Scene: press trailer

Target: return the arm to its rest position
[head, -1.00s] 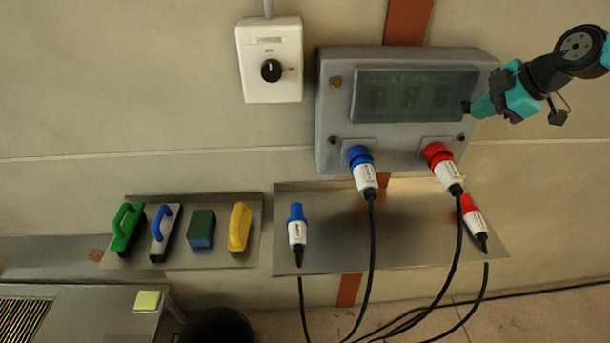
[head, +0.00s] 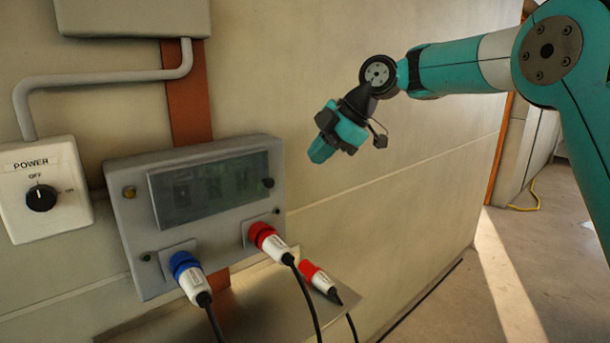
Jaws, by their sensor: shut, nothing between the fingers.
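My arm shows at the upper right in teal, white and black, bent at the elbow and reaching left. My gripper (head: 320,153) points down and left, in front of the wall to the right of the grey socket panel (head: 125,235). The gripper is shut and empty, and appears apart from the panel. A blue plug (head: 190,277) and a red plug (head: 268,240) sit in the panel's two sockets. A second red plug (head: 320,280) lies on the metal shelf (head: 270,308) below.
A white power switch box (head: 43,205) is on the wall at the left, its knob toward OFF. A grey box (head: 135,15) with a conduit hangs above. Black cables hang from the plugs. Open floor (head: 480,285) lies at the right, with a doorway behind.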

